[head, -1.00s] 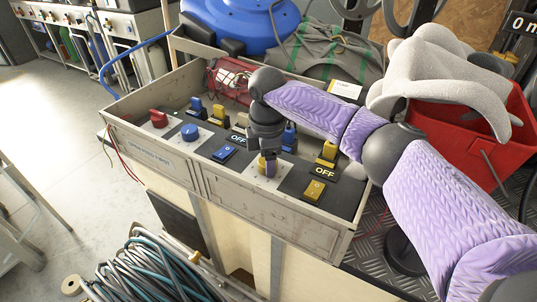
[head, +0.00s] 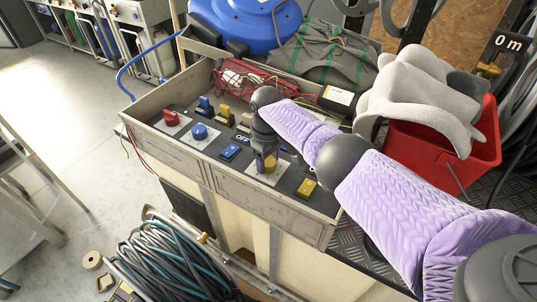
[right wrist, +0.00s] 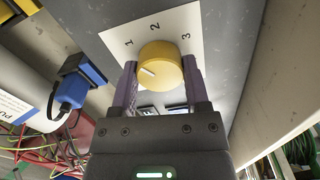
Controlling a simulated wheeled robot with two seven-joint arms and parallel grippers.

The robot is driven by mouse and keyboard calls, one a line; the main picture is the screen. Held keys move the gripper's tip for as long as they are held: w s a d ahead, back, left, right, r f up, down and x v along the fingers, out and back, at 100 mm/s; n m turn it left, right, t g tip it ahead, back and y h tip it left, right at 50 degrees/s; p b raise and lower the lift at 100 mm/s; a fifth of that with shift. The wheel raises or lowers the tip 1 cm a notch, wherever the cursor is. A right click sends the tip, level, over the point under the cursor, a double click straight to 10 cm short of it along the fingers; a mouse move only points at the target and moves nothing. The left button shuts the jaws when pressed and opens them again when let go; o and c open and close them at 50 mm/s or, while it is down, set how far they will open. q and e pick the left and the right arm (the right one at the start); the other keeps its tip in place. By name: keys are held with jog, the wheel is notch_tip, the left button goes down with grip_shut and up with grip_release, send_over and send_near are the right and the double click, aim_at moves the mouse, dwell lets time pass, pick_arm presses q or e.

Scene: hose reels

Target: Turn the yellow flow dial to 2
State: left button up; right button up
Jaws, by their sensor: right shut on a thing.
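The yellow flow dial (right wrist: 162,62) sits on a white plate (right wrist: 207,50) marked 1, 2 and 3. Its pale pointer line is turned to the upper left in the right wrist view, roughly toward 1 and away from 2. My right gripper (right wrist: 160,82) has its purple fingers on both sides of the dial and is shut on it. In the head view my right gripper (head: 266,168) reaches down onto the dial (head: 270,158), which it partly hides. My left gripper is not in view.
The panel tray (head: 215,178) has raised walls. A blue dial (head: 199,131), a red knob (head: 171,118), a blue switch (head: 229,152) and a yellow switch (head: 307,187) stand near my gripper. A red bucket (head: 440,150) with grey gloves is at the right.

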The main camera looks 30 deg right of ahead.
jog(key=m, duration=0.3)
jog(key=shift+r+m+p, duration=0.1)
jog(key=shift+m+p, duration=0.3)
jog(key=m, duration=0.4)
jog(key=shift+m, duration=0.4)
jog(key=shift+m+p, duration=0.3)
jog(key=shift+w, duration=0.1)
jog(key=o, duration=1.3)
